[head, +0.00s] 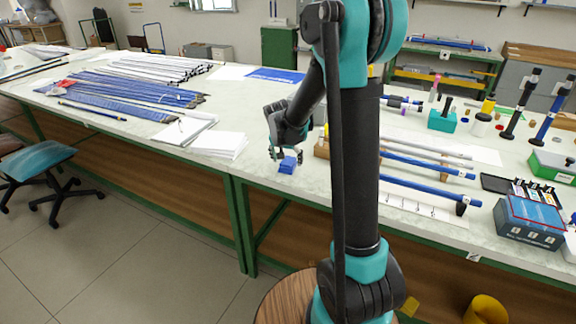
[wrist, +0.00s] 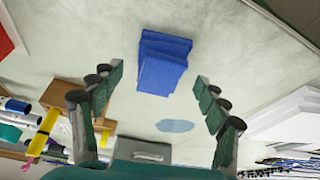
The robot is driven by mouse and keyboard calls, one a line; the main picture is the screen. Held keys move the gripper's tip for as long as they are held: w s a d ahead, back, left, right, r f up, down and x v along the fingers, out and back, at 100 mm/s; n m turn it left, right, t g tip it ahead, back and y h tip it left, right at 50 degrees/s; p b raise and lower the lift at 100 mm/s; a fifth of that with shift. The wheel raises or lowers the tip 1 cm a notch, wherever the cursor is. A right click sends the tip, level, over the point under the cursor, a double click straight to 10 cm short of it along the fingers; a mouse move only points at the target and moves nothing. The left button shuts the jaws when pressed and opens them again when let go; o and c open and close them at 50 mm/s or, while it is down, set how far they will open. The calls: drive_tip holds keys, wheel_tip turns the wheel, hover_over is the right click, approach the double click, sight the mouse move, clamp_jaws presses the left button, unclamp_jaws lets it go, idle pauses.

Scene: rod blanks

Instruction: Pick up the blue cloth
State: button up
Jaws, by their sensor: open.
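The blue cloth (head: 288,164) is a small folded stack on the pale table top, near its front edge. In the wrist view the cloth (wrist: 162,62) lies beyond the fingertips, roughly centred between them. My gripper (head: 286,155) is just above and beside the cloth in the head view. In the wrist view my gripper (wrist: 160,85) has its two fingers wide apart with nothing between them. I cannot tell the exact height of the fingertips above the table.
White paper stacks (head: 219,143) lie left of the cloth. Blue rods (head: 430,165) and a wooden block (head: 322,147) are to the right. A flat bluish patch (wrist: 175,126) shows on the table between the fingers. The table around the cloth is clear.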

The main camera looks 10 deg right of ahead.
sight(288, 161)
drive_tip(key=shift+x, duration=0.8)
drive_tip(key=c, duration=1.2)
drive_tip(key=shift+r, duration=0.15)
wheel_tip(288, 161, up, 20)
drive_tip(key=shift+f, duration=0.1)
